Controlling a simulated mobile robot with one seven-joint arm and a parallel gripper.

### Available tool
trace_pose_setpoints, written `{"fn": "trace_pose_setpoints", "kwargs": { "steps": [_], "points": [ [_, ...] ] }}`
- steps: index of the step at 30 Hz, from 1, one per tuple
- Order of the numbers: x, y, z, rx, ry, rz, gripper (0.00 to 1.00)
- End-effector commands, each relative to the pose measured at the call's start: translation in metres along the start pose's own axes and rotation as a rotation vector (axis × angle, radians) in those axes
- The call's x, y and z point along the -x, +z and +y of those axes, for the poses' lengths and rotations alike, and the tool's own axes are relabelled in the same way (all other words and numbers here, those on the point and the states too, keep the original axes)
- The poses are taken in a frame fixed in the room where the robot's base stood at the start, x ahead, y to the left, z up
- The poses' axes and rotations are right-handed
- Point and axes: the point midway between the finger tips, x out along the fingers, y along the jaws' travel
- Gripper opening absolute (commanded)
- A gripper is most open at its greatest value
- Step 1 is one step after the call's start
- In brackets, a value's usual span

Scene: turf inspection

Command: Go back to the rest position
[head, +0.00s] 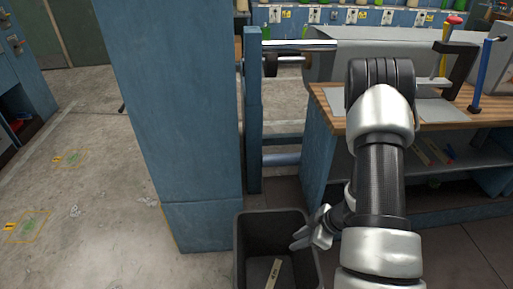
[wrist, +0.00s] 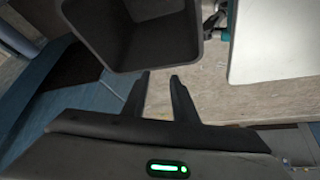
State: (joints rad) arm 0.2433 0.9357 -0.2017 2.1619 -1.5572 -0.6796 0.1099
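My gripper (head: 315,232) is over the right rim of a dark grey bin (head: 245,250) in the head view. In the wrist view my gripper (wrist: 159,78) has its two dark fingers apart with nothing between them. The same bin (wrist: 85,32) is just beyond the fingertips in that view. A light strip with dark marks (head: 273,273) lies inside the bin in the head view. My arm comes down from the upper right and hides part of the workbench.
A wooden-topped workbench (head: 318,97) with a shelf below stands at the right, with tools on it. A tall blue pillar (head: 180,110) stands left of the bin. The concrete floor (head: 95,150) at the left is mostly clear. Blue cabinets (head: 400,18) line the back.

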Motion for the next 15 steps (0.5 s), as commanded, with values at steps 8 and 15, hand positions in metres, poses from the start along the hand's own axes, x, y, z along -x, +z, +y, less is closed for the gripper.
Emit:
{"fn": "trace_pose_setpoints", "kwargs": {
  "steps": [8,15],
  "points": [
    [0.035,-0.02,0.045,-0.016,0.15,-0.059,0.26],
    [0.149,-0.069,0.116,-0.153,0.498,-0.179,0.26]
  ]
}}
